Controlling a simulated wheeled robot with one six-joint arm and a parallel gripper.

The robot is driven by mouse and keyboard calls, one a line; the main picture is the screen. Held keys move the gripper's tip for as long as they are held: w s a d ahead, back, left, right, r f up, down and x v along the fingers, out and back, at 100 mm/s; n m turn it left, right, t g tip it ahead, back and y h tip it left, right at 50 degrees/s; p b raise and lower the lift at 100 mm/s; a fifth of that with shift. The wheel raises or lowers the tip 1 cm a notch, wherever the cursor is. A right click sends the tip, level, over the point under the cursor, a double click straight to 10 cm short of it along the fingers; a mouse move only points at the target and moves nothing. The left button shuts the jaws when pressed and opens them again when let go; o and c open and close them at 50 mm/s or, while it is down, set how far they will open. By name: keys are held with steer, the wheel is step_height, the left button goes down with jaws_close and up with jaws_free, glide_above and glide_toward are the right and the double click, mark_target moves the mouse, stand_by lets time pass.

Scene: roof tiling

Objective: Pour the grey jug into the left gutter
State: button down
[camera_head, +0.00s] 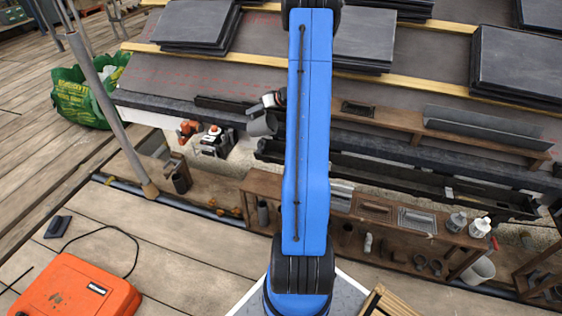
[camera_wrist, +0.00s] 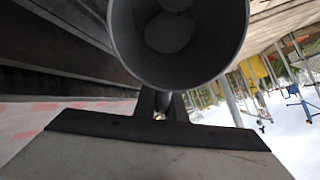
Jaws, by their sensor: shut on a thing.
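The grey jug (camera_head: 262,125) is held by my gripper (camera_head: 274,99), just left of my blue arm in the head view. In the wrist view the jug (camera_wrist: 120,32) shows its round rim and hollow inside, with a paler round patch within. My gripper (camera_wrist: 164,105) is shut on it; the exact grip point is partly hidden. In the head view the jug looks tilted. The left gutter (camera_head: 222,105) is a dark channel along the roof's lower edge, close to the left of the jug. Part of it is hidden behind the jug and gripper. No pouring liquid is visible.
Another dark gutter (camera_head: 400,180) runs lower to the right. A wooden shelf (camera_head: 255,185) with tools and bottles stands below. Stacked slates (camera_head: 195,25) lie on the roof. A grey pole (camera_head: 105,95) stands left, beside a green bag (camera_head: 80,97). An orange case (camera_head: 75,288) lies on the deck.

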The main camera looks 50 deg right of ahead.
steer(key=shift+s+f+t, duration=0.25)
steer(key=shift+f+t, duration=0.15)
steer(key=shift+f, duration=0.1)
steer(key=shift+d+y, duration=0.1)
steer(key=shift+y, duration=0.2)
